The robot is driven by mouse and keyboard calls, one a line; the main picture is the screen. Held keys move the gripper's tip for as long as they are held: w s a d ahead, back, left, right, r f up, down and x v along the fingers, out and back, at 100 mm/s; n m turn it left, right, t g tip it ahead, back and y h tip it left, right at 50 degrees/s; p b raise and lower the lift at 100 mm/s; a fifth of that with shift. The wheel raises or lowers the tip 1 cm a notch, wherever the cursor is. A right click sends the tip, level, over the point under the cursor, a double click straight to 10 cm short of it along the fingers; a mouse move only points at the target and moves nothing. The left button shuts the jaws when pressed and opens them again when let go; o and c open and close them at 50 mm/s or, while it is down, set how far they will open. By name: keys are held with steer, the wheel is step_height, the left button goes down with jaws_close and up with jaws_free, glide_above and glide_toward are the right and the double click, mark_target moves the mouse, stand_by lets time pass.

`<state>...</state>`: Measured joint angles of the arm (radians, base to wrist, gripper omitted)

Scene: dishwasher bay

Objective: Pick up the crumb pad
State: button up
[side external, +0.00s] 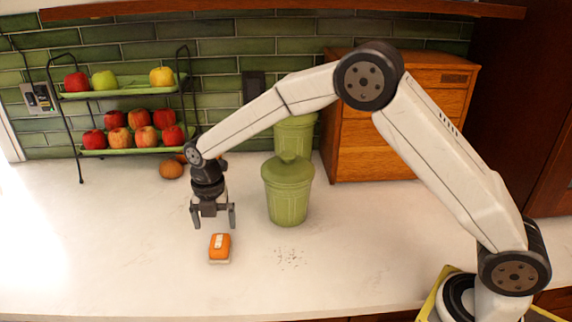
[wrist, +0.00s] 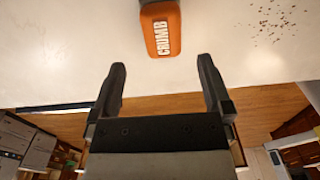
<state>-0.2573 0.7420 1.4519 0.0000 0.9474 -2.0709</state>
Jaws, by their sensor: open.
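The crumb pad (side external: 220,246) is a small orange block with a pale underside and a white label. It lies on the white counter, left of centre in the side view. In the wrist view the pad (wrist: 161,30) shows at the top middle, with the word CRUMB on it. My gripper (side external: 213,226) points down above the counter, just behind the pad in the side view. In the wrist view my gripper's two fingers (wrist: 162,73) are apart with nothing between them, and the pad is beyond their tips.
Dark crumbs (side external: 290,257) are scattered on the counter right of the pad. A green lidded canister (side external: 288,195) stands close right of my gripper. A two-tier fruit rack (side external: 120,95) and a wooden cabinet (side external: 400,120) stand at the back. The front left counter is clear.

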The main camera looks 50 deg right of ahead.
mark_target(219, 241)
steer(key=shift+f, duration=1.15)
steer(key=shift+f, duration=0.1)
steer(key=shift+s+f, duration=0.15)
steer(key=shift+f, duration=2.35)
steer(key=c, duration=1.1)
steer(key=shift+c, duration=0.2)
steer(key=shift+r, duration=0.1)
